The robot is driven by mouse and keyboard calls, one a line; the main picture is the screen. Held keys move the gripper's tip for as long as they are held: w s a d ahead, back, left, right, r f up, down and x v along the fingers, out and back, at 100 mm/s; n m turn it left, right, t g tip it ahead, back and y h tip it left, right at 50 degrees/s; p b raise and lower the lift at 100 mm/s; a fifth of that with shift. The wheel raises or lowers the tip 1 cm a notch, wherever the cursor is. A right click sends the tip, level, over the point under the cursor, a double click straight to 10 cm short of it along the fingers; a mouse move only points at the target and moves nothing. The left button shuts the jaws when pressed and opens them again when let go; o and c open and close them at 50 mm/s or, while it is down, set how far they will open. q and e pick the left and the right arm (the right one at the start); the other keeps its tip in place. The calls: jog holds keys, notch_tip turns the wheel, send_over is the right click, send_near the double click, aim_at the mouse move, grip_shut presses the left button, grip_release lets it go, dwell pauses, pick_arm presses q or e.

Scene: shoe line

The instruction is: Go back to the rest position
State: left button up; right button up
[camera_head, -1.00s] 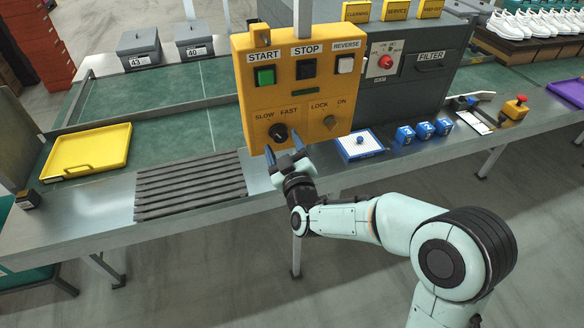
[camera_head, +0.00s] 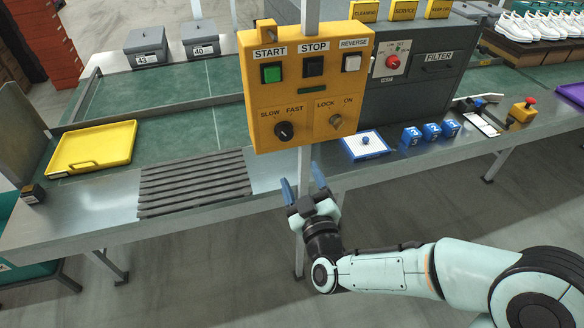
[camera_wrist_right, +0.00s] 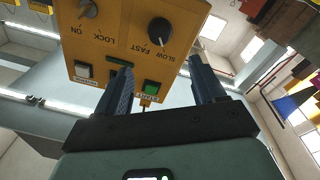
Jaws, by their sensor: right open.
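My right gripper (camera_head: 303,188) is open and empty in the head view, below the yellow control box (camera_head: 303,100) and apart from it. Its two blue fingers stand apart and point up toward the box. In the right wrist view the open fingers (camera_wrist_right: 165,90) show with nothing between them, and the control box (camera_wrist_right: 130,50) appears upside down beyond them. The slow/fast knob (camera_head: 284,131) and the lock/on switch (camera_head: 336,121) are both uncovered in the head view. My left gripper is not in view.
The steel table edge (camera_head: 90,230) runs behind my right arm. The floor in front is clear.

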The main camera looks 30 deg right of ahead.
jog(key=s+a+f+m+g+y+p, duration=0.1)
jog(key=a+f+g+y+p, duration=0.2)
jog(key=f, duration=1)
jog(key=a+f+g+y+p, duration=0.1)
jog(key=a+f+g+y, duration=0.3)
jog(key=f, duration=0.8)
pick_arm(q)
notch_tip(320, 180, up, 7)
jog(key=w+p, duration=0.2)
jog(key=p, duration=0.1)
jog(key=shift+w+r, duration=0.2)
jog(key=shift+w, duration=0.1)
pick_arm(e)
jog(key=s+a+f+m+g, duration=0.2)
jog(key=s+f+g, duration=0.4)
jog(key=s, duration=0.5)
jog(key=s+a+f+m+g+y, duration=0.1)
jog(key=s+a+f+m+g, duration=0.2)
jog(key=s+f+g, duration=0.3)
jog(key=s+a+f, duration=0.1)
jog(key=s+f, duration=0.4)
jog(key=s, duration=0.1)
jog(key=shift+s+a+f+m+y, duration=0.25)
jog(key=shift+a+f+m+y, duration=0.05)
jog(key=shift+a, duration=0.05)
jog(key=shift+d, duration=0.1)
